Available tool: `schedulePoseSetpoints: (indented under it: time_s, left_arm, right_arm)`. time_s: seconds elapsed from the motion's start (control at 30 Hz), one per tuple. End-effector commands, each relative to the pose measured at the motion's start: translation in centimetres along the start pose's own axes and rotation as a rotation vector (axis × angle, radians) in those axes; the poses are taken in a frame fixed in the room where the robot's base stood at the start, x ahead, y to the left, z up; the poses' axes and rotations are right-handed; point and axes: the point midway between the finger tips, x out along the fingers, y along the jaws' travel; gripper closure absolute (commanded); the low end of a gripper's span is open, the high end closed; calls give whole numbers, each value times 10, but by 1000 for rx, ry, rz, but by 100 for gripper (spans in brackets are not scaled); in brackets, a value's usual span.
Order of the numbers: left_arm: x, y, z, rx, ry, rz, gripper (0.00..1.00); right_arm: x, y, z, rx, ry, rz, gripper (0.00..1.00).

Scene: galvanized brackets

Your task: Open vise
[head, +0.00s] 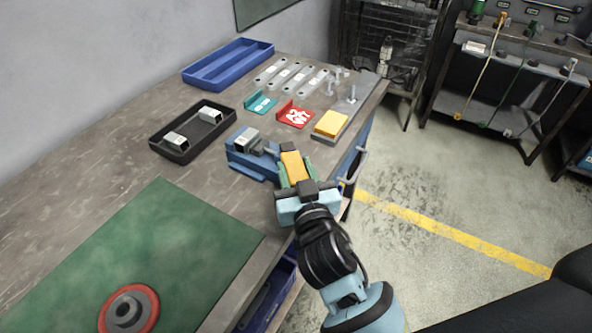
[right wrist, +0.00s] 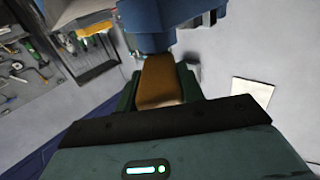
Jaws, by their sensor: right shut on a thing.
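The blue vise (head: 250,165) stands near the table's right edge, with a grey metal part (head: 247,141) at its top; I cannot tell whether that is jaw or a clamped bracket. My right gripper (head: 294,168) is at the vise's right side, its green fingers shut on an orange handle (head: 291,161). In the right wrist view the orange handle (right wrist: 160,82) sits between the fingers, just below the blue vise body (right wrist: 165,28). The handle's join to the vise is partly hidden. My left gripper is not in view.
A black tray (head: 163,132) with two metal brackets lies left of the vise. Teal (head: 260,103) and red (head: 296,114) holders, a yellow block (head: 331,123) and a blue tray (head: 229,66) lie behind. A green mat (head: 140,250) covers the front.

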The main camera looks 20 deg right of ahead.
Motion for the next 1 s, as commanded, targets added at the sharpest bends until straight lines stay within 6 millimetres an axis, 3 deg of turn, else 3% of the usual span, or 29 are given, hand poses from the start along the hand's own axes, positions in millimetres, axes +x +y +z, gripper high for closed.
schedulePoseSetpoints:
  time_s: [0.3, 0.33, 0.5, 1.0]
  left_arm:
    - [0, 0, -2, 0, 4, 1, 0]
    - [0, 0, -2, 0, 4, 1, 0]
    - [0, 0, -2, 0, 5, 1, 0]
    - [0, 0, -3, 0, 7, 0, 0]
  right_arm:
    - [0, 1, -2, -3, 4, 1, 100]
    - [0, 1, -2, -3, 4, 1, 61]
    - [0, 0, -1, -2, 3, 1, 40]
    - [1, 1, -1, 0, 1, -1, 40]
